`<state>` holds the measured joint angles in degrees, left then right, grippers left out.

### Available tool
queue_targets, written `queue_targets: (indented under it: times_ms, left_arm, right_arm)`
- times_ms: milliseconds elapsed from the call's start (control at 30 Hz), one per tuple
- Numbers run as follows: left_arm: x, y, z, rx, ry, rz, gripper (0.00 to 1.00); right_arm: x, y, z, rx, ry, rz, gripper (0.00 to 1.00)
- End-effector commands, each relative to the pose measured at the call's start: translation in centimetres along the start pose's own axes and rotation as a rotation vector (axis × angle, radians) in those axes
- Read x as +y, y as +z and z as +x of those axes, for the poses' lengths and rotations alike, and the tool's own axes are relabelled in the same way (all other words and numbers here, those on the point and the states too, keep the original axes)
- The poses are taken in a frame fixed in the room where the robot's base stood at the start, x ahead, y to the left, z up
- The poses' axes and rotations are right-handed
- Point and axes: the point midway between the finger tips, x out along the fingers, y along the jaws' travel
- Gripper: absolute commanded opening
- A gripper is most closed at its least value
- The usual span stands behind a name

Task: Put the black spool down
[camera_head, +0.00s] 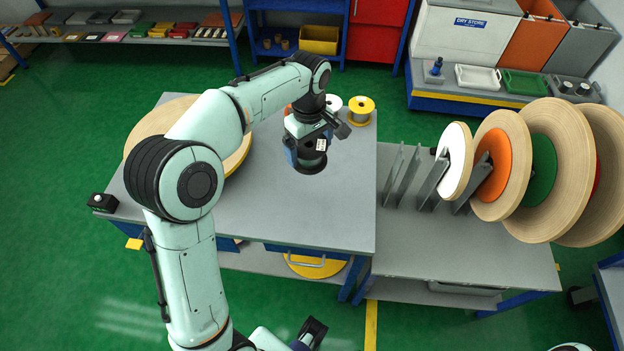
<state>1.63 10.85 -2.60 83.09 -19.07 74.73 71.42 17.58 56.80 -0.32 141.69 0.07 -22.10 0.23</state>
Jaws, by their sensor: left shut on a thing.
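My left gripper (308,146) is above the grey table (300,215), toward its back right part. It is shut on the black spool (311,162), whose lower rim shows below the fingers. A small white label shows at the spool's right side. The gripper hides the upper part of the spool. I cannot tell whether the spool touches the tabletop or hangs just above it. At the bottom edge, a dark gripper part (312,330) shows, probably my right gripper; its jaws cannot be made out.
A yellow spool (361,110) and a white spool (333,103) stand at the table's back right. A large wooden-rimmed reel (150,124) lies at the left, partly behind my arm. A rack at right holds several large reels (553,165). The table's front half is clear.

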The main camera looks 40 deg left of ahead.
Motion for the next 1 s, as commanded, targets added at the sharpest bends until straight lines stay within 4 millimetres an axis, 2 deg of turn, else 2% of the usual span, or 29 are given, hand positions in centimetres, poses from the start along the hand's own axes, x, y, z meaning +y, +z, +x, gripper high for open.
queue_targets:
  times_ms: [33,100,333,633,833,1000]
  left_arm:
    - [-0.1,0.0,1.7,-0.001,-0.006,0.000,0.50]
    - [-0.1,0.0,3.5,-0.001,-0.007,0.001,0.50]
    - [0.0,0.0,8.9,0.000,-0.003,0.003,0.50]
    - [0.0,0.0,11.9,0.000,-0.003,0.004,0.50]
    - [0.0,0.0,15.4,0.000,-0.003,0.005,0.50]
    - [0.0,0.0,16.6,0.001,0.000,0.005,0.50]
  right_arm:
    - [0.1,0.0,0.4,-0.002,0.000,0.001,0.43]
    - [0.3,0.1,0.7,-0.003,0.001,0.001,0.43]
    - [0.5,0.1,1.4,-0.005,0.002,0.002,0.43]
    - [0.6,0.1,1.6,-0.006,0.002,0.003,0.43]
    - [0.8,0.1,2.0,-0.007,0.002,0.003,0.43]
    - [0.8,0.1,2.1,-0.006,0.002,0.003,0.43]
